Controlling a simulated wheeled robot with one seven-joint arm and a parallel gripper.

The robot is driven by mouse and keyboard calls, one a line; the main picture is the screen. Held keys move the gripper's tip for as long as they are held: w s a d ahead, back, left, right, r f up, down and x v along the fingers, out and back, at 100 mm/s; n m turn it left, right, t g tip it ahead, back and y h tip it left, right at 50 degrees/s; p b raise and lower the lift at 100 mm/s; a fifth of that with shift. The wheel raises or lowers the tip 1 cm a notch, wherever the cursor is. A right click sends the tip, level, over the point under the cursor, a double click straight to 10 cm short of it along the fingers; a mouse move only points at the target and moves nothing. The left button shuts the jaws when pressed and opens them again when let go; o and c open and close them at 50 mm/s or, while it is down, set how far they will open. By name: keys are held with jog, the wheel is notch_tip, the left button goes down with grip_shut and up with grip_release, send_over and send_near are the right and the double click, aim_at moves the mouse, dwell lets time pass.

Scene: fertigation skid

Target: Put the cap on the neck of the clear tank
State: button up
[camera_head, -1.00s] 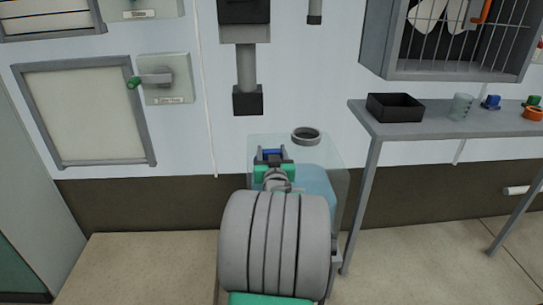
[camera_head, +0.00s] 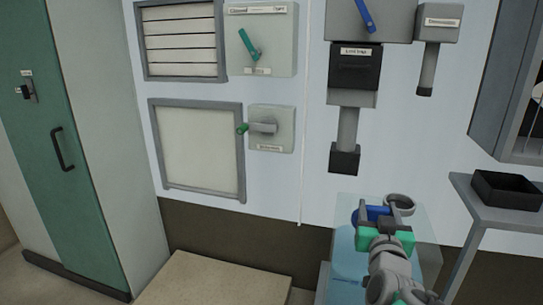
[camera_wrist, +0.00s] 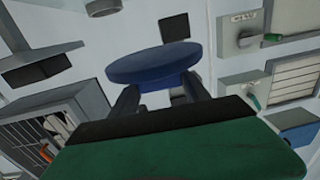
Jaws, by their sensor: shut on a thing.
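The blue cap (camera_head: 372,213) is held in my gripper (camera_head: 383,226), beside and just left of the tank's neck. The cap also shows as a round blue disc (camera_wrist: 152,65) between the two dark fingers of my gripper (camera_wrist: 160,97) in the wrist view. The clear tank (camera_head: 428,256) stands below, with bluish liquid inside. Its grey ring-shaped neck (camera_head: 400,204) is open at the top and apart from the cap in the picture. My gripper and wrist cover part of the tank. The height of the cap over the neck is hard to tell.
A grey shelf (camera_head: 470,192) with a black bin (camera_head: 507,188) stands right of the tank. A dark-ended grey pipe (camera_head: 346,150) hangs on the wall above the tank. A lever box (camera_head: 270,128) and framed panel (camera_head: 197,148) are to the left. A beige low platform (camera_head: 215,282) lies front left.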

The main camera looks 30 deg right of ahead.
jog(key=w+a+f+n+t+y, duration=0.2)
jog(key=w+a+n+t+y, duration=0.4)
jog(key=w+a+y, duration=0.7)
jog(key=w+a+f+n+g+y, duration=0.1)
jog(key=w+a+n+y, duration=0.2)
jog(key=a, duration=0.9)
jog(key=w+a+f+n+y, duration=0.1)
jog(key=w+a+n+y, duration=0.15)
jog(key=a, duration=1.05)
notch_tip(320, 180, up, 17)
jog(key=w+m+h+p, duration=0.3)
jog(key=h+p, duration=0.3)
jog(key=p, duration=2.1)
notch_tip(320, 180, down, 4)
jog(key=s, duration=0.2)
notch_tip(320, 180, up, 6)
jog(key=s, duration=0.2)
jog(key=shift+s+a+f, duration=0.2)
jog(key=shift+s+f, duration=0.05)
jog(key=shift+s, duration=0.1)
